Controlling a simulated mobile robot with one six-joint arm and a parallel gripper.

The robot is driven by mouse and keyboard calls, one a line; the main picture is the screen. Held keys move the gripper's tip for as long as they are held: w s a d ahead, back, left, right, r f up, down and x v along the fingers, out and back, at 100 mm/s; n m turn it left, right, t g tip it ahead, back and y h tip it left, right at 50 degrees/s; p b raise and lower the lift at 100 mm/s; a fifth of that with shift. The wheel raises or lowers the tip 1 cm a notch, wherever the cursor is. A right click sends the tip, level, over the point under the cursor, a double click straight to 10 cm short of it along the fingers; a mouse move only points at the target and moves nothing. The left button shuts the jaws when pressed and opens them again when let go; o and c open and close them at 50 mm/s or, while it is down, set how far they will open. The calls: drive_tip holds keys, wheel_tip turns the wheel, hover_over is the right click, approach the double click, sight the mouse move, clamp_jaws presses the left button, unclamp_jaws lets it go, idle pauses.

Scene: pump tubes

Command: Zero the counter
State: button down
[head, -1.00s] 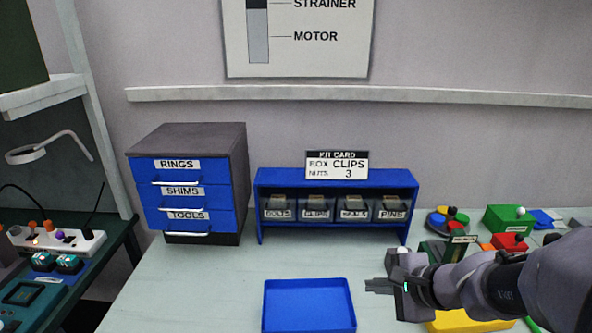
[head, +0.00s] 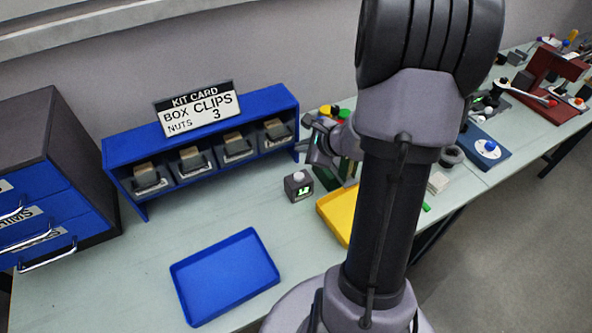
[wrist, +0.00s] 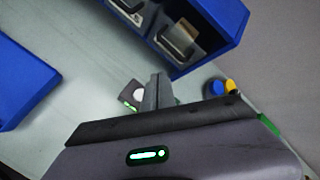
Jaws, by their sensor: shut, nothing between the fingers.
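The counter (head: 299,187) is a small dark box with a white round button on top and a green-lit display on its front. It stands on the table between the blue tray and the yellow tray. The digits are too small to read surely. In the wrist view the counter (wrist: 130,104) shows just left of my fingertips, its white button beside them. My gripper (head: 308,148) is shut and empty, near the counter and above the table. Its closed fingers (wrist: 157,82) also show in the wrist view. I cannot tell whether they touch the button.
A blue rack (head: 200,134) of labelled bins with a kit card (head: 197,107) on top stands behind the counter. A blue tray (head: 225,277) lies in front, a yellow tray (head: 333,212) to the right. A drawer cabinet (head: 50,180) is at left. Bare table lies between.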

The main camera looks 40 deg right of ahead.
drive_tip(key=b, duration=0.7)
hover_over(301, 178)
wheel_tip(301, 178, down, 8)
drive_tip(key=shift+d, duration=0.1)
drive_tip(key=shift+f+b, duration=0.35)
drive_tip(key=shift+f, duration=0.1)
idle(1.2)
drive_tip(key=shift+f+b, duration=0.45)
drive_tip(key=shift+b, duration=0.25)
drive_tip(key=shift+f+b, duration=0.6)
drive_tip(key=shift+b, duration=0.15)
idle(0.5)
drive_tip(key=shift+r, duration=0.1)
drive_tip(key=shift+r+p, duration=0.75)
drive_tip(key=shift+r, duration=0.2)
